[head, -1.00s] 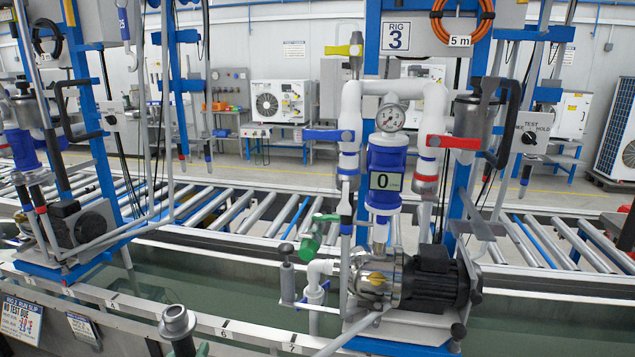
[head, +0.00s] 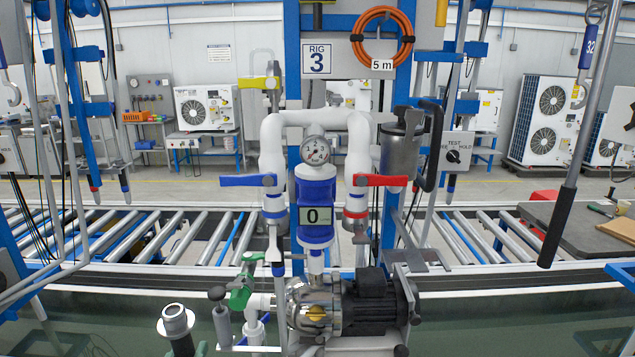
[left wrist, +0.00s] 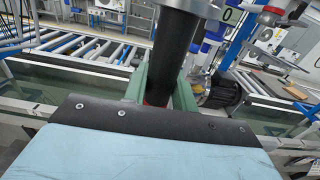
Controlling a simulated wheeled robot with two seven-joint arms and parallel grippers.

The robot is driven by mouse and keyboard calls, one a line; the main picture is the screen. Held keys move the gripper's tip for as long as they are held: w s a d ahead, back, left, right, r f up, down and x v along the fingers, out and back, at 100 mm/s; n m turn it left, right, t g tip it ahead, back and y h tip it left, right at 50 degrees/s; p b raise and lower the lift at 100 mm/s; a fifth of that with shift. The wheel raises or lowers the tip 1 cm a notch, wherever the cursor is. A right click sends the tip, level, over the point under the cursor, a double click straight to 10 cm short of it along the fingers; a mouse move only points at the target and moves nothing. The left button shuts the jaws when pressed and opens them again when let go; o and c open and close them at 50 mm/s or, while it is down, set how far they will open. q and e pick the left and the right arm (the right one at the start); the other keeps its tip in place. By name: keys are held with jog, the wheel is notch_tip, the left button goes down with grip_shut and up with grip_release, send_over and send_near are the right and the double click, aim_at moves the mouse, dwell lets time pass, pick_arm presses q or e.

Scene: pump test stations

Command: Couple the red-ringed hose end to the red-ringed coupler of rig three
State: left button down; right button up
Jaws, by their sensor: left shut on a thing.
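My left gripper (head: 188,346) is at the bottom left of the head view, shut on a dark hose end with a grey metal collar (head: 176,321) pointing up. In the left wrist view its green fingers (left wrist: 162,92) clasp the thick black hose end (left wrist: 175,50); a bit of red shows low beside it. Rig three stands ahead. Its right white pipe has a red lever (head: 381,180) and, below, a red-ringed fitting (head: 356,213), which I take for the coupler. The held end is apart from it, lower and to the left. My right gripper is not in view.
Rig three's left pipe carries a blue lever (head: 248,180). A pump (head: 365,302), a green-handled valve (head: 240,292) and white elbow pipe stand low, between the held end and the red-ringed fitting. A dark hanging rod (head: 560,215) is at right. Roller conveyors (head: 180,235) run behind.

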pick_arm(q)
jog(key=w+d+f+m+g+h+b, duration=0.3)
jog(key=w+d+m+h+b, duration=0.3)
jog(key=w+d, duration=0.75)
jog(key=w+d+f+m+g+h+b, duration=0.35)
jog(key=w+d+h, duration=0.45)
jog(key=w+d, duration=0.55)
jog(key=shift+s+d+r+p, duration=0.25)
jog(key=shift+r+p, duration=0.5)
jog(key=shift+r, duration=0.1)
jog(key=shift+s+d+r+p, duration=0.2)
jog(key=shift+r+p, duration=0.5)
jog(key=shift+r, duration=0.2)
jog(key=shift+s+d+r+p, duration=0.25)
jog(key=shift+r+p, duration=0.5)
jog(key=shift+r, duration=0.1)
jog(key=shift+r+p, duration=1.4)
jog(key=shift+p, duration=0.4)
dwell(0.9)
